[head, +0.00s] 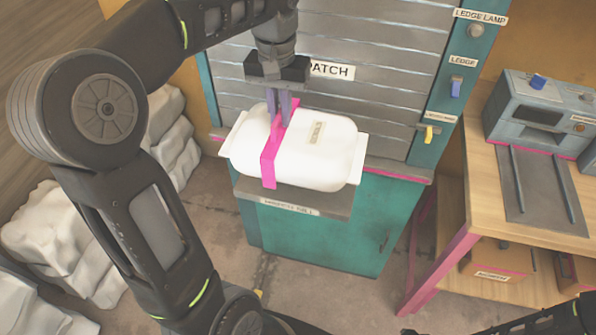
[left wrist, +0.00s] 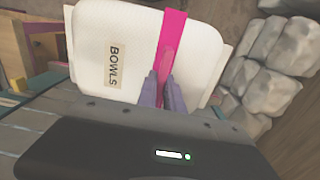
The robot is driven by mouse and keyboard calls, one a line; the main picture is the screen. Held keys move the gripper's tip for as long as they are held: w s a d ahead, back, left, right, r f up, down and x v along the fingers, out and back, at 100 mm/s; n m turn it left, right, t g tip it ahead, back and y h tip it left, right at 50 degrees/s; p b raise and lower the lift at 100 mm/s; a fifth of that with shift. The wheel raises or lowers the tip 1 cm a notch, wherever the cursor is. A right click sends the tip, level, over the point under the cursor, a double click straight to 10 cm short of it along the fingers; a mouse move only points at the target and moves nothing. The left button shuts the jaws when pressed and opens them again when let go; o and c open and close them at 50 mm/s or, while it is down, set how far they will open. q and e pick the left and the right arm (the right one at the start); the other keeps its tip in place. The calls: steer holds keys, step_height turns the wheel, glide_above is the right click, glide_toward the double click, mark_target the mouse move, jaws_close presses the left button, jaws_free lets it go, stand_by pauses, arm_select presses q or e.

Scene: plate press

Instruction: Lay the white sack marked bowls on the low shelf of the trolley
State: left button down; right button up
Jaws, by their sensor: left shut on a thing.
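The white sack marked bowls (head: 330,152) has a pink band around it and a tan label. It is at or just above the grey ledge (head: 300,200) of the teal hatch cabinet; I cannot tell if it touches. My left gripper (head: 284,120) points down and is shut on the pink band at the sack's top. In the left wrist view the sack (left wrist: 125,55) fills the upper middle, its label reading BOWLS, with the purple fingers (left wrist: 165,88) on the band. A low trolley shelf is not clearly identifiable. My right gripper is not clearly seen; a dark arm part shows at the bottom right.
A wooden bench (head: 455,235) with pink edging stands at the right, with a grey machine (head: 540,115) on top and labelled boxes (head: 495,262) below. Grey-white rocks or sacks (head: 60,235) are piled at the left. Bare floor (head: 330,290) lies in front of the cabinet.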

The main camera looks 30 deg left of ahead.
mark_target(282, 135)
arm_select(q)
steer(key=shift+w+f, duration=0.1)
steer(key=shift+f, duration=2.95)
steer(key=shift+f+p, duration=0.45)
steer(key=shift+f, duration=1.45)
steer(key=c, duration=1.9)
jaws_free()
steer(key=shift+f, duration=0.25)
steer(key=shift+c, duration=0.2)
steer(key=o, duration=0.5)
steer(key=shift+r, duration=0.1)
steer(key=shift+c, duration=0.2)
